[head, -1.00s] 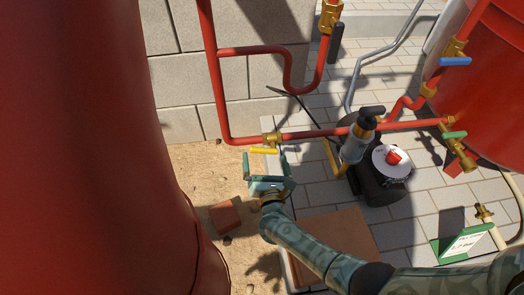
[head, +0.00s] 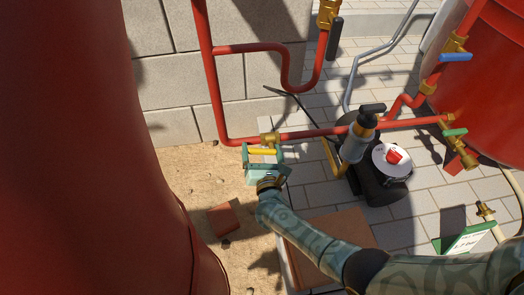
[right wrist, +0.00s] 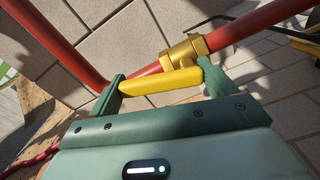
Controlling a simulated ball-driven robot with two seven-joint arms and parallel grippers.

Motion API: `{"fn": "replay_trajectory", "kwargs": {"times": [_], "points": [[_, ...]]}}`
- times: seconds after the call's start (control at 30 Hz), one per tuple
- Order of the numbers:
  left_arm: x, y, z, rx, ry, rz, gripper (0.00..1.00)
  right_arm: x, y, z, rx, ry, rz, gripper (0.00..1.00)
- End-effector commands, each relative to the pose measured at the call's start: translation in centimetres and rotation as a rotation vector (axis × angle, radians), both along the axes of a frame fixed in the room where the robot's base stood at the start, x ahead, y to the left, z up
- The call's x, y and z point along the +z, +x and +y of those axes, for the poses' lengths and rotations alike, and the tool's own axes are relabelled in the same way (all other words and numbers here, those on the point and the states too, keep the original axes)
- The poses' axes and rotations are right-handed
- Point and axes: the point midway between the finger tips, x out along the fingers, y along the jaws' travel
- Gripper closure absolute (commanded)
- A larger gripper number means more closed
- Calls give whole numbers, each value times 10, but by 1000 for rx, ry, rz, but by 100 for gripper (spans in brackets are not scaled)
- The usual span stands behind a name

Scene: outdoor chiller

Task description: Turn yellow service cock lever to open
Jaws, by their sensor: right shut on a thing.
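The yellow service cock lever (head: 262,151) sits under a brass valve body (head: 270,138) on the low red pipe. In the right wrist view the lever (right wrist: 160,88) lies crosswise, roughly along the pipe, just in front of the brass body (right wrist: 186,52). My right gripper (head: 262,156) has its green fingers at the lever's two ends, shut on it lengthwise. The right wrist view shows one finger at each end, hiding the tips of the lever. My left gripper is not in view.
A large red tank (head: 150,170) fills the left. A black pump (head: 378,185), a blue lever (head: 456,58) and a green lever (head: 454,133) stand to the right. A block wall (head: 170,80) is behind. A brick (head: 223,218) lies on the sand.

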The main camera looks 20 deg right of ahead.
Motion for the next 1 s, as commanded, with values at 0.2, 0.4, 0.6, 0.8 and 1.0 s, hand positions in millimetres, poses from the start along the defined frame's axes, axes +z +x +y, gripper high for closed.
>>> {"fn": "replay_trajectory", "kwargs": {"times": [0.2, 0.4, 0.6, 0.8, 1.0], "points": [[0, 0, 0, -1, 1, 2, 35, -9, 0, 1, 0, -240, 69, 80], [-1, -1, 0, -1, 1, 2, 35, -11, 0, 1, 1, -300, 86, 80], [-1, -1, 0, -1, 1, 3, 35, -11, 0, 1, 1, -301, 87, 0], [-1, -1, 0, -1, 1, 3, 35, -11, 0, 1, 1, -296, 86, 0], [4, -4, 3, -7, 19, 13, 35, -8, -18, 6, 0, -294, 85, 0]]}}
